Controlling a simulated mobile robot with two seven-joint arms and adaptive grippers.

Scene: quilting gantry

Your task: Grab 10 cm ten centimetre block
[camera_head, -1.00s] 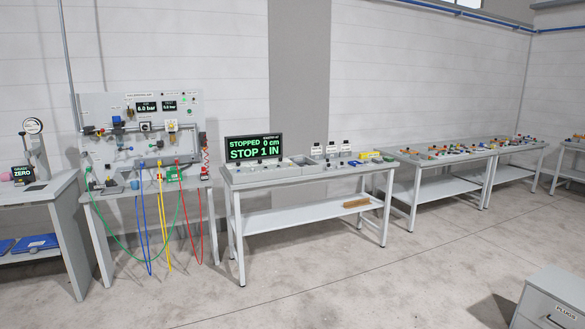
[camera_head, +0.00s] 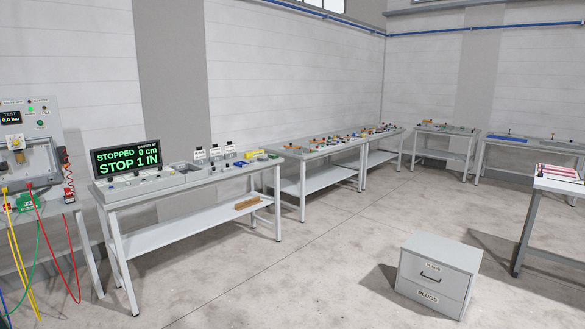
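I cannot pick out a block marked 10 cm at this size. Several small upright pieces with white labels (camera_head: 215,151) stand on the top of the console table (camera_head: 180,189), too small to read. A brown wooden bar (camera_head: 247,203) lies on that table's lower shelf. A yellow item (camera_head: 254,153) and a green item (camera_head: 270,157) sit near the table top's right end. Neither of my grippers is in view.
A display (camera_head: 127,157) on the console table reads STOPPED 0 cm, STOP 1 IN. A grey PLUGS cabinet (camera_head: 437,277) stands on the floor at right. A hose panel (camera_head: 35,140) is at left. Open floor (camera_head: 310,255) lies between table and cabinet.

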